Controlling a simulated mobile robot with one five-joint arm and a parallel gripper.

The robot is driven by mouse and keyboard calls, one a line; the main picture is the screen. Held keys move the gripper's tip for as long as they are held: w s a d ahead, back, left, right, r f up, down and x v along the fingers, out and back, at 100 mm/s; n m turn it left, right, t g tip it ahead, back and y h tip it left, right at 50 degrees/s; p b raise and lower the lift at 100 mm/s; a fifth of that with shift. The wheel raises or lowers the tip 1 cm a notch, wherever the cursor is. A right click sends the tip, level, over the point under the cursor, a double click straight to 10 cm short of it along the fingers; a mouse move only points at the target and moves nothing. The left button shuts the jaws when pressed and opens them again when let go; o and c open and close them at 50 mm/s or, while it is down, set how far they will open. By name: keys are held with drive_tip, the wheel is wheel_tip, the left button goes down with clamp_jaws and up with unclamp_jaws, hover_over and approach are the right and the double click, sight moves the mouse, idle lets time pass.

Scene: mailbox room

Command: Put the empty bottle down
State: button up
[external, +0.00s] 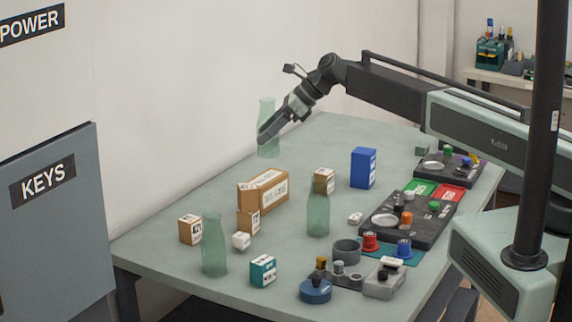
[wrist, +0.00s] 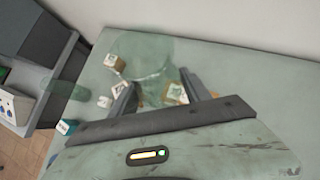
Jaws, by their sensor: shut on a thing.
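A translucent green bottle (external: 268,112) is held upright by my gripper (external: 266,137) at the far left edge of the table, near the wall. The fingers are shut on the bottle's body. Its base shows against the table's edge; I cannot tell whether it touches the top. In the wrist view the bottle (wrist: 142,50) fills the space ahead of and between the two fingers of my gripper (wrist: 157,92). It looks empty, and cartons show through it.
The table (external: 320,142) has bare room around the held bottle. Two similar green bottles (external: 318,210) (external: 214,247) stand nearer the camera. Brown cartons (external: 268,192), a blue box (external: 363,168) and dark trays (external: 425,232) occupy the middle and right. A wall borders the far edge.

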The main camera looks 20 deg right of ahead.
drive_tip(key=r+m, duration=0.1)
drive_tip(key=r, duration=0.1)
hover_over(266, 177)
drive_tip(key=shift+t, duration=0.3)
wheel_tip(266, 177, down, 11)
drive_tip(key=b, duration=0.9)
drive_tip(key=shift+s+a+r+b, duration=0.1)
drive_tip(key=shift+b, duration=0.25)
drive_tip(key=shift+r, duration=0.2)
drive_tip(key=shift+f, duration=0.2)
drive_tip(key=o, duration=1.6)
drive_tip(key=shift+o, duration=0.2)
drive_tip(key=shift+s+d+r+p, duration=0.1)
drive_tip(key=shift+d+r+p, duration=0.1)
drive_tip(key=shift+r+p, duration=0.3)
drive_tip(key=p+v, duration=0.7)
drive_tip(key=v, duration=0.4)
drive_tip(key=shift+p, duration=0.4)
